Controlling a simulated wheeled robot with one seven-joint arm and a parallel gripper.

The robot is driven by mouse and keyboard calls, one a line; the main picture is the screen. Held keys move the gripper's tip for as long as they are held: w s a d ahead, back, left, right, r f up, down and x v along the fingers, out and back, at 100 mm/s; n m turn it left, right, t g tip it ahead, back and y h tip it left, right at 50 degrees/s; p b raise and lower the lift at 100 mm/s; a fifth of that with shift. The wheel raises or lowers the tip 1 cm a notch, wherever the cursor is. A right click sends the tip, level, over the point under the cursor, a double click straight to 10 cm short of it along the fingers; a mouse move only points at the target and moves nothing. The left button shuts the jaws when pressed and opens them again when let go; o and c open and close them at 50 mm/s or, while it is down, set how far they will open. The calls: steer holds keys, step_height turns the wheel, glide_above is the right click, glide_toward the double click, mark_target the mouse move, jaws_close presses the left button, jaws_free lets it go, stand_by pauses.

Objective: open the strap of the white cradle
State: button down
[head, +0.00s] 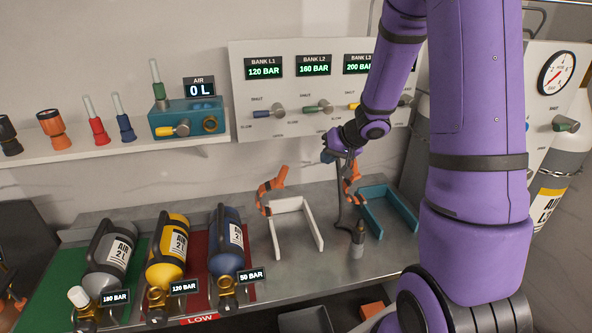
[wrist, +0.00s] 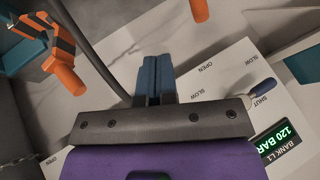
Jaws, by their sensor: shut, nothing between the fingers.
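The white cradle (head: 312,222) sits empty on the metal bench, a U-shaped frame. Its orange and dark strap (head: 268,192) stands up at its back left end, with an orange handle pointing up and right. I cannot tell whether the strap is latched. My gripper (head: 328,155) is up and to the right of this strap, apart from it, near the back wall. In the wrist view my blue fingers (wrist: 153,75) are together with nothing between them. An orange handle (wrist: 200,8), apparently of the white cradle's strap, shows at the top edge.
A teal cradle (head: 376,222) with a similar strap (head: 352,185) stands to the right. A dark hose with a grey-tipped fitting (head: 357,243) hangs between the cradles. Several cylinders, including a blue one (head: 226,262), lie to the left. The valve panel (head: 290,92) is behind.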

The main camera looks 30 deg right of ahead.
steer(key=w+a+f, duration=0.6)
steer(key=w, duration=0.1)
steer(key=shift+w+f, duration=0.25)
steer(key=shift+f, duration=0.1)
steer(key=shift+a, duration=0.1)
stand_by(0.4)
